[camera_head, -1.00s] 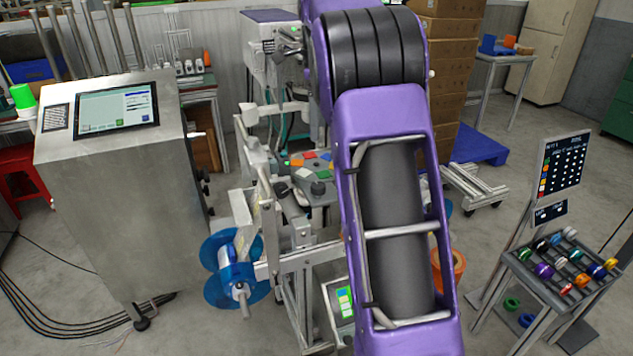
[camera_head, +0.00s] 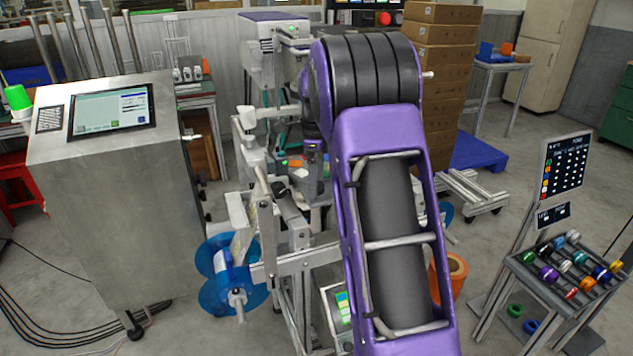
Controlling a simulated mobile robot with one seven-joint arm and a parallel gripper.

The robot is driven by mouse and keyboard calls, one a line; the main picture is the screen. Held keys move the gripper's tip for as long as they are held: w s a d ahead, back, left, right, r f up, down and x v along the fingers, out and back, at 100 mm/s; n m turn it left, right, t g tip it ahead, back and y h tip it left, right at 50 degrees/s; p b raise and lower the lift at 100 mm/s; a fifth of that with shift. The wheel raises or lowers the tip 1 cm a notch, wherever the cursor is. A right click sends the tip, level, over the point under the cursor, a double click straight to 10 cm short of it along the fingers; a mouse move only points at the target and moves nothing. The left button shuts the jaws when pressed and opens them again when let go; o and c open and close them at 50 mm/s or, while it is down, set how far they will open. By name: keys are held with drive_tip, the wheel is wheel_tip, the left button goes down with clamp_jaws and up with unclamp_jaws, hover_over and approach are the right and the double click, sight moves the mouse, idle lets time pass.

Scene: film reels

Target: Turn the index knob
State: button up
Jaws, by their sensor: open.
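The control panel (camera_head: 296,161) with coloured buttons is in the middle of the head view, on the white and grey machine. My gripper (camera_head: 313,172) is down at this panel, small and partly lost against the machine. Its fingertips are hard to make out; it is open, with nothing seen held in it. The index knob cannot be made out; the dark knob area of the panel is covered by my gripper and wrist. Whether the gripper touches the knob cannot be told.
A steel cabinet with a screen (camera_head: 110,112) stands at left. A blue reel (camera_head: 222,292) sits low on the machine's front. An orange roll (camera_head: 457,272) is right of my arm. A rack of coloured spools (camera_head: 537,290) stands at right, with bare floor before it.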

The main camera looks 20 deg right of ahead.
clamp_jaws()
idle(0.3)
drive_tip(key=shift+r+n+p, duration=0.1)
drive_tip(key=shift+n+p, duration=0.2)
drive_tip(key=shift+p, duration=0.05)
drive_tip(key=shift+r+n+p, duration=0.1)
drive_tip(key=shift+n+p, duration=0.8)
drive_tip(key=shift+n, duration=0.1)
drive_tip(key=n+p, duration=0.1)
drive_tip(key=n, duration=0.1)
drive_tip(key=shift+n+p, duration=0.3)
drive_tip(key=shift+p, duration=0.1)
drive_tip(key=n+p, duration=0.1)
drive_tip(key=n, duration=0.2)
drive_tip(key=shift+p, duration=0.35)
drive_tip(key=shift+n+p, duration=0.55)
drive_tip(key=shift+n, duration=1.15)
